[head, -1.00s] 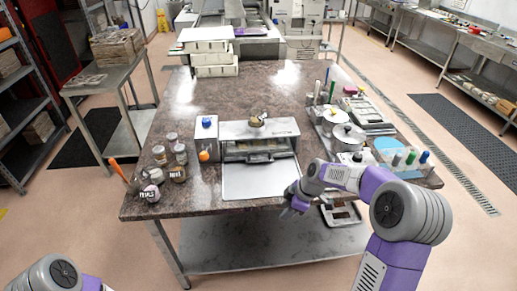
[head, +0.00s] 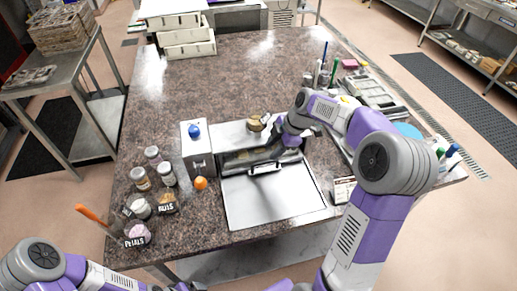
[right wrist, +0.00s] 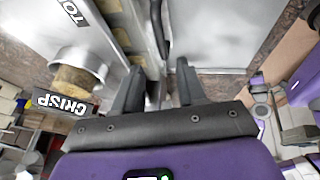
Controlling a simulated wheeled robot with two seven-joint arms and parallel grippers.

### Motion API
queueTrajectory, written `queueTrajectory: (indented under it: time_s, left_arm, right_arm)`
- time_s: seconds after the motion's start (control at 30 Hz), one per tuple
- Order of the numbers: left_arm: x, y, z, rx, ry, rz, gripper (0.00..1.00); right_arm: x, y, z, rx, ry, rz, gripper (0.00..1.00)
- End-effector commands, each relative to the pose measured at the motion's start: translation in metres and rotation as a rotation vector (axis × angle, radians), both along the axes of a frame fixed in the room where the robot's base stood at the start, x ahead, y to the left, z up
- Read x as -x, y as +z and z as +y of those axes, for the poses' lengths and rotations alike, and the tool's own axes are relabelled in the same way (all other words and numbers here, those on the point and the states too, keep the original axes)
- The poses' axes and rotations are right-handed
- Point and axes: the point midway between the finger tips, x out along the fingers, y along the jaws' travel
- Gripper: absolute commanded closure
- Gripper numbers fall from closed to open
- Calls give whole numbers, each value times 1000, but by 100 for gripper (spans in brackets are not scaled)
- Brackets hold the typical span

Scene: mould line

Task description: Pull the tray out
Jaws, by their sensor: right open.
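A silver box-shaped oven (head: 231,135) stands on the stone-topped table, open at the front. A flat silver panel (head: 275,203) lies in front of its opening. A dark bar handle (head: 265,169) crosses the opening; it looks like the tray's, but the tray itself is mostly hidden. My right gripper (head: 276,154) is open at the oven front, close to the handle. In the right wrist view the dark handle (right wrist: 159,28) lies in line with the gap between my open fingers (right wrist: 159,72). Contact cannot be told. Only my left arm shows at lower left.
A small cup labelled CRISP (right wrist: 80,72) sits on the oven top. A white box with a blue knob (head: 197,150) and several jars (head: 140,178) stand left.

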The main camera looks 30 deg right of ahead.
Motion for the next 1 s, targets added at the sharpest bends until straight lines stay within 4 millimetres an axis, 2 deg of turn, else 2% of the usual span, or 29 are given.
queueTrajectory:
  time_s: [0.2, 0.4, 0.77, 0.8, 1.0]
  left_arm:
    - [0, -6, 0, 0, 1, 0, 8]
    - [0, -8, 0, 0, 1, 0, 8]
    - [0, -9, 0, 0, 0, -1, 8]
    - [0, -9, 0, 0, 0, -1, 8]
    - [0, -9, 0, 0, 0, -1, 8]
  right_arm:
    - [-9, -34, 13, -3, 2, 4, 60]
    - [-16, -56, 21, -1, 1, 3, 60]
    - [-18, -63, 23, 0, 0, 1, 60]
    - [-18, -63, 23, 0, 0, 1, 61]
    - [-18, -63, 23, 0, 0, 1, 92]
